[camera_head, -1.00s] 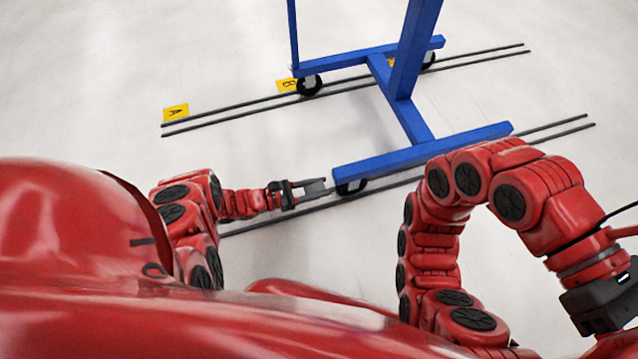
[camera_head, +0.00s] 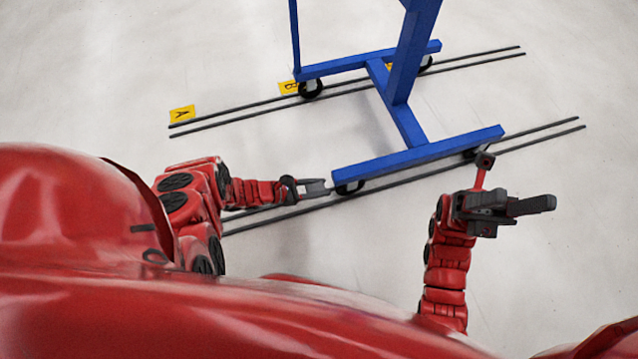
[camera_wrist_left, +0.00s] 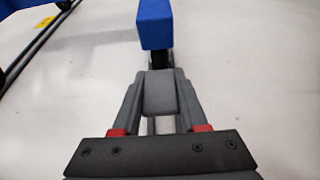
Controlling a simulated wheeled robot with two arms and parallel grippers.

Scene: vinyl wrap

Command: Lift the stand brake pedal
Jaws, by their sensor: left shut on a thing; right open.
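The blue stand (camera_head: 415,153) is on casters, its near beam running up to the right. In the left wrist view, the beam's blue end (camera_wrist_left: 155,24) is straight ahead, with a dark wheel partly hidden below it. My left gripper (camera_head: 327,188) is at the beam's left end, beside the near-left caster (camera_head: 349,188). It is shut on a grey pad (camera_wrist_left: 160,94), which looks like the brake pedal; the fingers flank it in the wrist view. My right gripper (camera_head: 520,208) is open, below the beam's right end, its fingers pointing right.
Two pairs of dark floor rails (camera_head: 275,216) run under the stand. Yellow labels A (camera_head: 182,114) and B (camera_head: 288,88) lie by the far pair. A red rod with a dark block (camera_head: 484,160) shows near the beam's right end. The floor at right is clear.

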